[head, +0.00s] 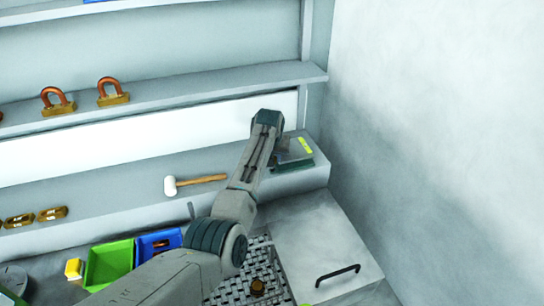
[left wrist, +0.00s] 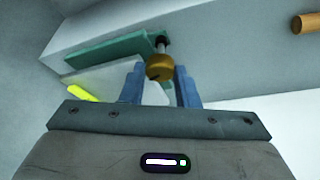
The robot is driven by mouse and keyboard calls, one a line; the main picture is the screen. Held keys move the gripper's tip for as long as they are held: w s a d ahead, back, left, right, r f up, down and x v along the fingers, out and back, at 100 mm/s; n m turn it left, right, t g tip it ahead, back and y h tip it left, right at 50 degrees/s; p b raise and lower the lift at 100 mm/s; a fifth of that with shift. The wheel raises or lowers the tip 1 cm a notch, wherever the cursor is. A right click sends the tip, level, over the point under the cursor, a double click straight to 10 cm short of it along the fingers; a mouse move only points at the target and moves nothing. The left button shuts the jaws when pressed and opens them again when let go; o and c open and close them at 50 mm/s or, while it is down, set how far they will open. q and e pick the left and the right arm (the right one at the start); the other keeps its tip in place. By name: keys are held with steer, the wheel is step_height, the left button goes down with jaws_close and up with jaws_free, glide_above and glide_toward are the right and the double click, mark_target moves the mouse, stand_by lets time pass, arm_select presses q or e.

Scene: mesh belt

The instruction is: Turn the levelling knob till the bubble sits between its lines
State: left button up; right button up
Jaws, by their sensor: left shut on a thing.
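The levelling device stands at the right end of the lower shelf in the head view, with a grey plate (head: 296,150), a dark green base and a yellow-green vial (head: 305,145). The vial (left wrist: 82,93) also shows at the left in the left wrist view; the bubble and its lines are too small to tell. The brass levelling knob (left wrist: 158,68) sits on a short shaft at the green base (left wrist: 115,50). My left gripper (left wrist: 161,76) is shut on the knob, a blue finger on each side. In the head view my arm hides the knob. My right gripper is not in view.
A white-headed mallet (head: 195,184) lies on the lower shelf left of my arm. Brass padlocks (head: 113,92) stand on the shelf above. Below are a green bin (head: 108,265), a blue bin (head: 150,246), the mesh belt (head: 235,290) and a grey lid with a black handle (head: 338,275).

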arm_select(q)
steer(key=shift+r, duration=0.1)
stand_by(0.3)
steer(key=o, duration=1)
steer(key=shift+c, duration=0.2)
steer(key=b+v, duration=0.4)
steer(key=v, duration=0.6)
steer(key=shift+s+r, duration=0.25)
steer(key=shift+r, duration=0.05)
steer(key=shift+a, duration=0.15)
